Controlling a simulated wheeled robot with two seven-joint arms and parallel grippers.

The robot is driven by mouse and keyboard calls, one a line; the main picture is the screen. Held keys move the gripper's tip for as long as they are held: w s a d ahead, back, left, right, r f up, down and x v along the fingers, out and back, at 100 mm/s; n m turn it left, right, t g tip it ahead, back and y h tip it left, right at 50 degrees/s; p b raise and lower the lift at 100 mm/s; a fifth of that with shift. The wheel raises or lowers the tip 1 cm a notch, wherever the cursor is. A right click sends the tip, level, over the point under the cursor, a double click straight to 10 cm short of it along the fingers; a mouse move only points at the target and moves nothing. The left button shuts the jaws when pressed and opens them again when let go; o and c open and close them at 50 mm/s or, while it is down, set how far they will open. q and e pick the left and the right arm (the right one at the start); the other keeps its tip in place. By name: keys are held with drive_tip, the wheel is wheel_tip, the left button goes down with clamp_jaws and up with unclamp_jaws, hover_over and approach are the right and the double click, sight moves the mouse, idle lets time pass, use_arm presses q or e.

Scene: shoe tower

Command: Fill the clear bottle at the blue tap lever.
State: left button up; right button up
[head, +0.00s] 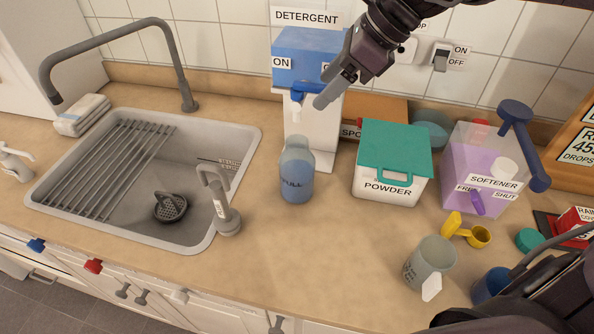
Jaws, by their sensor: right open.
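The clear bottle (297,164) stands upright on the counter in front of the detergent dispenser (308,45), below its spout (296,111). Its lower part looks blue, around the FULL mark; the exact level is hard to tell. The blue tap lever (302,88) is on the dispenser's front, between the ON label and a partly hidden label. My right gripper (328,96) comes in from the top right. It is open, with its fingertips just right of the lever; I cannot tell whether they touch it. My left gripper is not in view.
A sink (130,190) with a grey faucet is at left. A powder box (390,185) with a green lid and a purple softener dispenser (470,170) stand to the right. A grey cup (428,262) and yellow scoop (480,237) are nearer. Counter left of the cup is clear.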

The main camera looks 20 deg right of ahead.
drive_tip(key=shift+r+p, duration=2.35)
drive_tip(key=shift+r, duration=1.2)
drive_tip(key=shift+f, duration=0.1)
